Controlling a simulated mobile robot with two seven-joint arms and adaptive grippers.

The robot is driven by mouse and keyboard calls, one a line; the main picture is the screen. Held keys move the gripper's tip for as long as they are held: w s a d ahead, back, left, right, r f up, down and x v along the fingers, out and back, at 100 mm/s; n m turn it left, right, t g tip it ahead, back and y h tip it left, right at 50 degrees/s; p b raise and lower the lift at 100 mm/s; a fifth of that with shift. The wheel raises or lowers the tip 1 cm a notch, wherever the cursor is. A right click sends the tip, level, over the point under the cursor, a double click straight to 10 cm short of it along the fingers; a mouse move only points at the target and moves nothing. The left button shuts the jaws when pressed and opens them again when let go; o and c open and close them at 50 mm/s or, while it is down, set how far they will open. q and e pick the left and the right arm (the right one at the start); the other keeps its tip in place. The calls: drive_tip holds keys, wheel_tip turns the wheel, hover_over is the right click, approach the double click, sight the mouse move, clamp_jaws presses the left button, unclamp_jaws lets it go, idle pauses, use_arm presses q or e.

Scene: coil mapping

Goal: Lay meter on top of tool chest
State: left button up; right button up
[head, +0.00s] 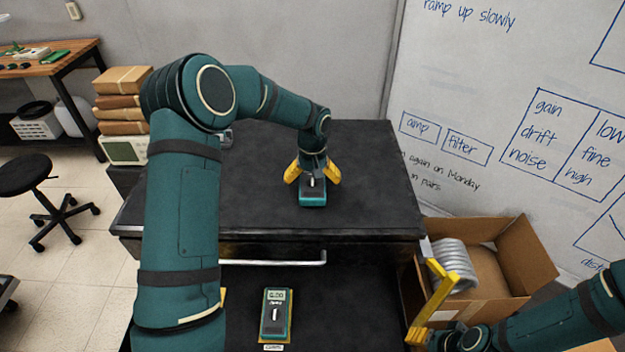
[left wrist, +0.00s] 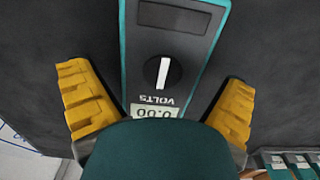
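The teal-edged meter (head: 313,198), with a white dial mark, lies on the black top of the tool chest (head: 260,190), near the middle. My left gripper (head: 313,178) is right above it, fingers spread to either side. The left wrist view shows the meter (left wrist: 170,60), marked VOLTS, between the yellow fingers, with a gap on both sides. The palm hides its near end. My right gripper (head: 437,300) is open and empty in front of the cardboard box at right.
A second meter (head: 275,315) lies in the open drawer below the chest top. A cardboard box (head: 500,265) at right holds a grey coil (head: 452,265). Brown packages (head: 122,100) are stacked behind left. The chest top around the meter is largely clear.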

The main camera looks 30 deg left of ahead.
sight(312, 179)
use_arm(q)
drive_tip(key=shift+r, duration=0.1)
wheel_tip(312, 179, up, 12)
idle(0.6)
idle(0.4)
